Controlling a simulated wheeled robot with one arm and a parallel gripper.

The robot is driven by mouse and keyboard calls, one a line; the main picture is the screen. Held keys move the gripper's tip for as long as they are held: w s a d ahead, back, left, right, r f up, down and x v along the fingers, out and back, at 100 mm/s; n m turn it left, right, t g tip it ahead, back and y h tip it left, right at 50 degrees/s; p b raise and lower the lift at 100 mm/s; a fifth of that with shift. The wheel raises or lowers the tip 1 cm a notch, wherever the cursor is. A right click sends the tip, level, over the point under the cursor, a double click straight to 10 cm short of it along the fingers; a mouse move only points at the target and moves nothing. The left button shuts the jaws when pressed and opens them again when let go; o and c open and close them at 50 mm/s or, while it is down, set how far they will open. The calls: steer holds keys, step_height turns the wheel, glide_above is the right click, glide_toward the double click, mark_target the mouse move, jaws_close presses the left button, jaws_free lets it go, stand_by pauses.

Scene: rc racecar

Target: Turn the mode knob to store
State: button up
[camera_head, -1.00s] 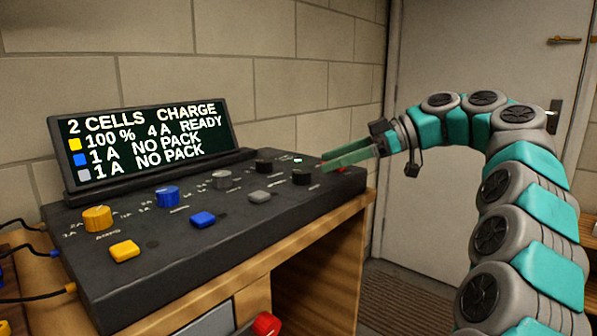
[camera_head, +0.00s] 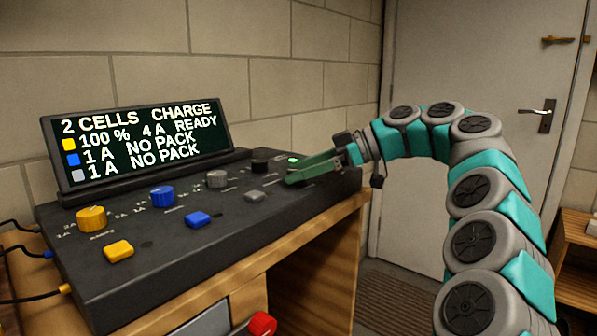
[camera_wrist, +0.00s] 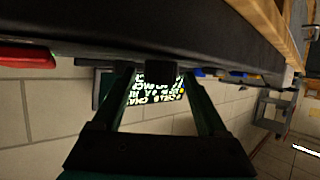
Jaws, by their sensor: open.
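The dark charger panel (camera_head: 140,258) carries several knobs. One black knob (camera_head: 260,160) stands at its back; a second, nearer black knob is hidden behind my gripper (camera_head: 289,176) in the head view. In the wrist view a black knob (camera_wrist: 162,68) lies between the two fingers of my gripper (camera_wrist: 158,75). The fingers are open on either side of it; I cannot tell whether they touch it. I cannot read which black knob is the mode knob. The screen (camera_head: 140,143) reads "2 CELLS CHARGE", with "100 % 4 A READY" below.
Yellow (camera_head: 91,219), blue (camera_head: 162,196) and grey (camera_head: 216,179) knobs stand to the left, with yellow (camera_head: 118,250), blue (camera_head: 197,219) and grey (camera_head: 255,196) buttons before them. A green light (camera_head: 293,159) glows behind my gripper. A brick wall (camera_head: 240,80) stands behind the panel.

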steer(key=shift+a+f, duration=0.1)
steer(key=shift+a, duration=0.2)
jaws_close()
stand_by(0.5)
